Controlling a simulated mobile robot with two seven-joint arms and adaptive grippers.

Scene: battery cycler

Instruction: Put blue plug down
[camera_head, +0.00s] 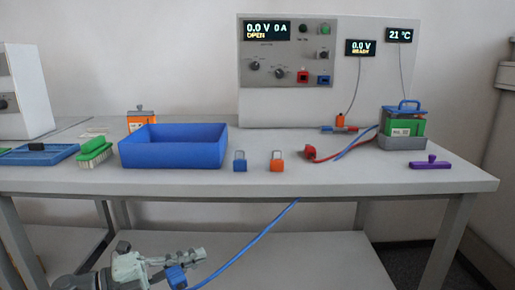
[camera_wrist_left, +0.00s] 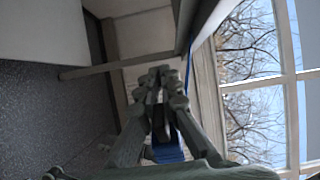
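My left gripper (camera_head: 190,262) is low in front of the table, below the tabletop's front edge. The blue plug (camera_head: 177,277) is at its fingers, and a blue cable (camera_head: 245,243) runs from it up to the table's front edge. In the left wrist view, the fingers (camera_wrist_left: 163,82) are close together. The blue plug (camera_wrist_left: 168,150) shows between them near the palm, partly hidden by the fingers. The gripper looks shut on it. My right gripper is not in view.
The table (camera_head: 350,178) holds a blue bin (camera_head: 172,163), blue padlock (camera_head: 240,165), orange padlock (camera_head: 276,165), red plug (camera_head: 310,152), green battery (camera_head: 415,127) in a grey holder, purple tool (camera_head: 430,164) and green brush (camera_head: 95,150). The cycler (camera_head: 360,85) stands behind. The front strip is clear.

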